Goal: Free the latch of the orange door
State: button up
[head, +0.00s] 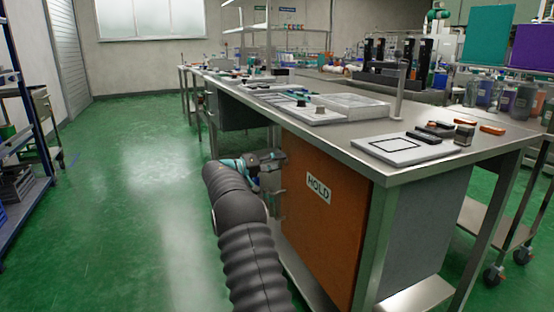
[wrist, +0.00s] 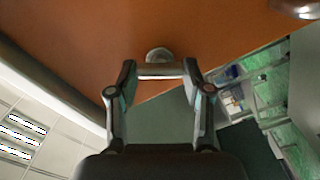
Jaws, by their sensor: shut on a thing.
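The orange door (head: 318,228) is on the front of the cabinet under the near workbench and carries a white HOLD sign (head: 318,190). It looks closed. In the head view my gripper (head: 275,182) is at the door's left edge, partly hidden by my own dark arm. In the wrist view the orange door (wrist: 200,30) fills the top. My gripper (wrist: 160,72) is shut on a pale latch piece (wrist: 158,56), whose rounded end shows just beyond the fingertips against the door. How far the latch is turned cannot be told.
The steel workbench (head: 380,164) overhangs the door and holds trays and small tools. A shiny metal part (wrist: 297,8) is on the door at the wrist view's upper right. A blue rack (head: 25,110) stands at left. The green floor (head: 130,190) between is clear.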

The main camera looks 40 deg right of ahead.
jog(key=shift+n+p, duration=1.65)
jog(key=shift+n, duration=1.25)
jog(key=shift+w+f+n, duration=0.1)
jog(key=shift+n, duration=0.2)
jog(key=o, duration=1.2)
jog(key=shift+c, duration=0.2)
jog(key=shift+a, duration=0.1)
jog(key=v, duration=1.1)
jog(key=shift+a, duration=0.4)
